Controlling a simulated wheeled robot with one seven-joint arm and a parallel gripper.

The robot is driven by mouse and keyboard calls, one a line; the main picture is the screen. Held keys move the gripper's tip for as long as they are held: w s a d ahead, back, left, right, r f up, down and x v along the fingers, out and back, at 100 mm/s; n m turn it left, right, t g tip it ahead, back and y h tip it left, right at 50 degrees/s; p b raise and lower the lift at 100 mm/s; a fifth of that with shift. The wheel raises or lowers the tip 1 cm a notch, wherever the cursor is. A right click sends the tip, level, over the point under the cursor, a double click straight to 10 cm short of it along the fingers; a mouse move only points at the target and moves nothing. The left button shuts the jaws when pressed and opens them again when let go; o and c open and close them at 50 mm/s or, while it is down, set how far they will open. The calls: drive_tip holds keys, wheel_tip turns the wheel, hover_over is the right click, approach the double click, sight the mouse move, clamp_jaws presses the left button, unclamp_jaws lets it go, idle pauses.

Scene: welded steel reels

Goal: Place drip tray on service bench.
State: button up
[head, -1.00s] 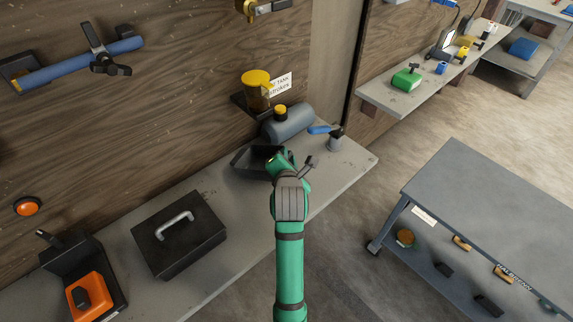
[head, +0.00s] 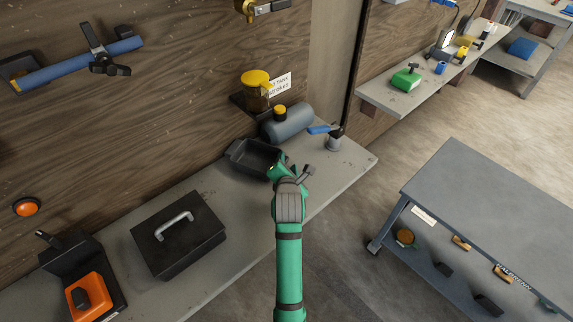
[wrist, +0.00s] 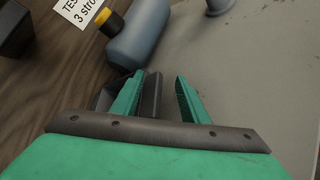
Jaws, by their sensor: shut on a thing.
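The drip tray (head: 240,152) is a black, open, shallow box in the head view, at the far part of the grey wall bench (head: 335,180). My gripper (head: 275,172) is at the tray's right-hand side and is shut on its wall. In the wrist view the fingers (wrist: 160,85) stand on either side of a dark tray wall (wrist: 151,97). Most of the tray is hidden there behind the left finger and the gripper body. I cannot tell whether the tray touches the bench top.
A grey cylinder (head: 290,122) with a yellow cap lies behind the tray. A small grey pot (head: 335,143) stands to the right. A black toolbox (head: 178,235) stands to the left, with clear bench between. A grey cart (head: 490,205) stands at right.

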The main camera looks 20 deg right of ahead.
drive_tip(key=shift+a+f, duration=0.35)
drive_tip(key=shift+f, duration=0.2)
drive_tip(key=shift+s+a+r, duration=0.15)
drive_tip(key=shift+s, duration=0.3)
drive_tip(key=v, duration=0.5)
drive_tip(key=r+v, duration=0.1)
drive_tip(key=v, duration=0.5)
drive_tip(key=shift+w+d, duration=0.1)
drive_tip(key=shift+d, duration=0.1)
